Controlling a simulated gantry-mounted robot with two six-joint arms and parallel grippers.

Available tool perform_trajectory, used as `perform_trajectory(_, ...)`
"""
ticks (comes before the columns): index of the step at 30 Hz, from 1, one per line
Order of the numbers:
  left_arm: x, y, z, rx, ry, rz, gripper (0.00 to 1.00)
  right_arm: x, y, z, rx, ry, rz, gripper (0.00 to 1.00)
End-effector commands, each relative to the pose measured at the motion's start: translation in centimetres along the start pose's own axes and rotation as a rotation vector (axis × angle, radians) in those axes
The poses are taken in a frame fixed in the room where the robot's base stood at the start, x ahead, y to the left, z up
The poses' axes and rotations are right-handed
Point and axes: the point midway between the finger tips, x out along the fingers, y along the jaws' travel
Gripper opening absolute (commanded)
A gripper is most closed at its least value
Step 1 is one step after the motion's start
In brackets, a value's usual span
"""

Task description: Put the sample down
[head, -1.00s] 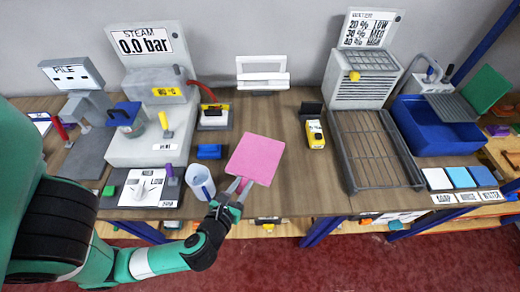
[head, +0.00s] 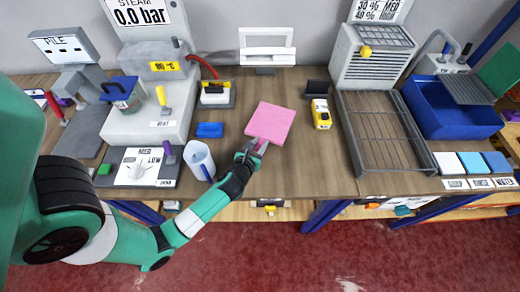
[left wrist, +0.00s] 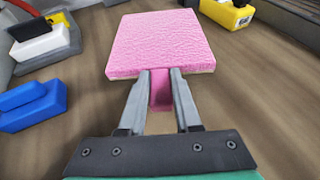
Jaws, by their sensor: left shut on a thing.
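The sample is a square pink textured piece (head: 270,123) in the middle of the head view, over the wooden table. My left gripper (head: 255,147) is shut on its near edge, at a small pink tab. In the left wrist view the sample (left wrist: 158,42) lies ahead of the two fingers (left wrist: 160,90), with the tab between them. It looks flat and close to the tabletop; I cannot tell whether it touches. My right gripper is not in view.
A yellow device (head: 321,114) stands right, beside a wire rack (head: 388,132). A white frame (head: 267,46) stands behind. Bare table (head: 310,165) lies right of the gripper.

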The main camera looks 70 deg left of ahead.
Motion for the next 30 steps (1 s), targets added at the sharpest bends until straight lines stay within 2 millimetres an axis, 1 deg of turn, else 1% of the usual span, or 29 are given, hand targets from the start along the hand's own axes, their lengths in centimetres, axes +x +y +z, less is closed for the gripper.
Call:
perform_trajectory(1,0.8,0.1,-0.7,-0.001,0.000,0.001,0.00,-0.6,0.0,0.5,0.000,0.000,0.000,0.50)
perform_trajectory(3,1.4,0.0,-2.3,0.001,0.002,0.000,0.00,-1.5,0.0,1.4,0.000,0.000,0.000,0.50)
perform_trajectory(6,1.9,0.0,-3.5,0.001,0.000,0.000,0.00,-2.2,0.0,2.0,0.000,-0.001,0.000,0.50)
perform_trajectory(11,1.8,0.0,-3.1,0.001,-0.001,-0.001,0.00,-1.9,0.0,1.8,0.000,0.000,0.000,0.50)
perform_trajectory(16,1.9,0.0,-3.4,0.001,0.000,0.000,0.00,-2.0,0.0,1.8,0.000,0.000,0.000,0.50)
perform_trajectory(17,1.9,0.0,-3.4,0.000,0.001,0.000,0.35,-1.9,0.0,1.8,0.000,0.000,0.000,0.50)
perform_trajectory(21,1.8,0.0,-3.4,0.000,0.001,0.000,0.61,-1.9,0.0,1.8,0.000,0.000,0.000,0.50)
perform_trajectory(22,1.8,0.0,-3.4,0.000,0.001,0.000,0.62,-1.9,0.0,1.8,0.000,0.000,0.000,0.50)
perform_trajectory(30,1.8,0.0,-3.2,0.000,0.000,0.000,0.62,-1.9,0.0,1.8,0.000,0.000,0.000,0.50)
